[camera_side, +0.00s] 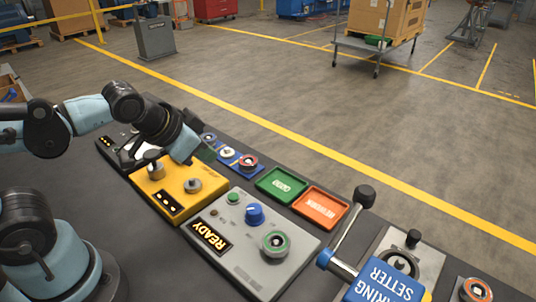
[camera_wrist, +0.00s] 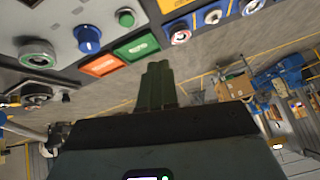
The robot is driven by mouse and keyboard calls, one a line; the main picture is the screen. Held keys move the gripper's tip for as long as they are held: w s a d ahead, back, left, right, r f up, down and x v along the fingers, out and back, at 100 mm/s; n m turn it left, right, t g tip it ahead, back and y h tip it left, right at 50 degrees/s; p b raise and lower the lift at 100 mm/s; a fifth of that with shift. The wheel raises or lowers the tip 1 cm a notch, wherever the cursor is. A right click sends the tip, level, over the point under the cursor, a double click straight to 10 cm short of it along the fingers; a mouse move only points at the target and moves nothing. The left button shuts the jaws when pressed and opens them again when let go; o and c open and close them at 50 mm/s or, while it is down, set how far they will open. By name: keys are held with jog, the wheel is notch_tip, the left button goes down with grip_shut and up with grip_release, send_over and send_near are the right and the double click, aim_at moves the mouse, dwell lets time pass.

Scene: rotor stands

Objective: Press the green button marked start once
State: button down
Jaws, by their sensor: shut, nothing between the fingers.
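A small round green button (camera_side: 233,197) sits on the top of a grey panel box (camera_side: 237,274), left of a blue knob (camera_side: 254,213) and above a lit READY display (camera_side: 209,236). In the wrist view the green button (camera_wrist: 125,18) is at the top, beside the blue knob (camera_wrist: 88,38). Its label is too small to read. My gripper (camera_side: 208,154) is shut and empty, over the far edge of the yellow box, left of and apart from the button.
A yellow box (camera_side: 168,188) with metal knobs stands left of the grey panel. A green tray (camera_side: 281,186) and an orange tray (camera_side: 320,207) lie behind it. A press with a black-knobbed lever (camera_side: 345,228) and blue sign stands at right. A blue strip (camera_side: 228,153) holds small ringed parts.

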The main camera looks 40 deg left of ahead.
aim_at(231, 199)
jog(key=w+d+m, duration=0.1)
jog(key=d+m+t, duration=0.1)
jog(key=m, duration=0.1)
jog(key=w+d+m, duration=0.1)
jog(key=m, duration=0.1)
jog(key=shift+w+d+r+t, duration=0.15)
jog(key=shift+w+r+t, duration=0.15)
jog(key=shift+f, duration=4.4)
jog(key=shift+f, duration=0.1)
jog(key=shift+f, duration=0.35)
jog(key=shift+r, duration=0.2)
jog(key=shift+r, duration=0.25)
jog(key=shift+r, duration=0.1)
